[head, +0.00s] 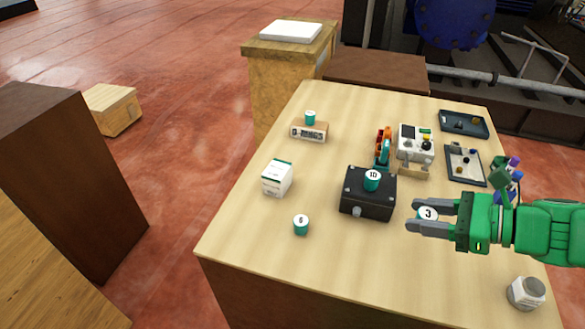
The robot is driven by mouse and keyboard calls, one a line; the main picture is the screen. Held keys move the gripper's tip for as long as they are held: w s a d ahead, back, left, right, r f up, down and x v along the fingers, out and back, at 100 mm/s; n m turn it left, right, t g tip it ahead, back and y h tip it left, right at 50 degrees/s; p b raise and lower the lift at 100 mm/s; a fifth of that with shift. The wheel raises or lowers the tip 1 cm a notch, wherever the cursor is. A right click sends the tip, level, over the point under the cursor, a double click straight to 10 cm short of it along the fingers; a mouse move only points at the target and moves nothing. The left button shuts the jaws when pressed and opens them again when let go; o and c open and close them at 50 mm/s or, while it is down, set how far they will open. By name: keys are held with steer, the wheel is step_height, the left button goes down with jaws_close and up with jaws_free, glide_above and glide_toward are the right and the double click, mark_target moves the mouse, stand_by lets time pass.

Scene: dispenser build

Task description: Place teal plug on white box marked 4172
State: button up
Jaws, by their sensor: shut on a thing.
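My gripper (418,217) reaches in from the right above the table's right side. It is shut on a teal plug with a white top marked 3 (427,213); only part of the plug shows between the fingers. A white box with a green band (277,182) stands on the table's left side, with nothing on top. I cannot read 4172 on it. Another teal plug (301,226) stands on the table in front of it. A teal plug marked 10 (372,181) sits on a black box (366,204). Another teal plug (310,117) sits on a small labelled box (309,134).
Behind the black box stand an orange and teal item (382,148) and a white control box (413,136). Dark trays (464,125) lie at the back right. A white jar (526,293) is at the front right. The table's (255,235) front left is clear.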

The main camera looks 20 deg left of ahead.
steer(key=w+a+r, duration=0.2)
steer(key=a+r, duration=0.1)
steer(key=a, duration=1)
steer(key=w+a+r, duration=0.2)
steer(key=a, duration=1.1)
glide_above(276, 168)
steer(key=shift+n+g, duration=0.3)
steer(key=shift+s+d+f, duration=0.1)
steer(key=shift+f, duration=2.15)
steer(key=shift+s+d+f, duration=0.1)
steer(key=shift+f, duration=2.15)
steer(key=shift+w+a+f, duration=0.1)
steer(key=shift+f, duration=1.7)
steer(key=shift+f, duration=0.1)
steer(key=o, duration=1.1)
